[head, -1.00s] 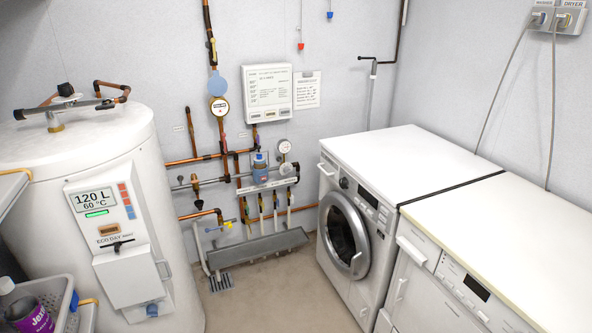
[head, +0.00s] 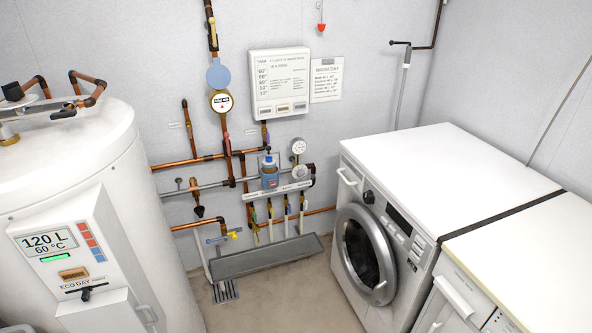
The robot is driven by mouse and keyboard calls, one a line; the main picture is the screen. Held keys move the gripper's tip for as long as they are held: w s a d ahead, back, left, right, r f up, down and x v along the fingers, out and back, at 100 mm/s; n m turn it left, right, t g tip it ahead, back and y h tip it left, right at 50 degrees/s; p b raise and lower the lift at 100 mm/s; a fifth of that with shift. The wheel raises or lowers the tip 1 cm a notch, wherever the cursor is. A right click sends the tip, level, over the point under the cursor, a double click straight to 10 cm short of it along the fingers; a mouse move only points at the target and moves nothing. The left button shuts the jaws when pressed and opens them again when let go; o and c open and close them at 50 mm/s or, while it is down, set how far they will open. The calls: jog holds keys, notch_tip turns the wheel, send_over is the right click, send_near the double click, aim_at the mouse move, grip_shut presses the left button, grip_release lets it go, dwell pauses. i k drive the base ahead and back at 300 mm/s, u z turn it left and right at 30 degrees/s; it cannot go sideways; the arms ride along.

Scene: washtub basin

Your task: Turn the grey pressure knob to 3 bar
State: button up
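A small round white-faced gauge (head: 298,146) is on the back wall among the pipes. A second small round pale part (head: 300,172) sits just below it. A blue and grey fitting (head: 269,173) stands to their left, above a pale labelled strip (head: 277,190). I cannot make out which of these small parts is the grey pressure knob, and no scale or bar reading is legible. My gripper is not in view.
A white washing machine (head: 440,170) stands at the right, close to the pipework. A large white boiler tank (head: 90,150) is at the left. A grey trough (head: 265,257) lies below the pipes. Bare floor (head: 290,300) shows in between.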

aim_at(301, 173)
jog(key=u, duration=0.3)
jog(key=i, duration=0.65)
jog(key=u, duration=0.8)
jog(key=i, duration=0.55)
jog(key=u, duration=0.35)
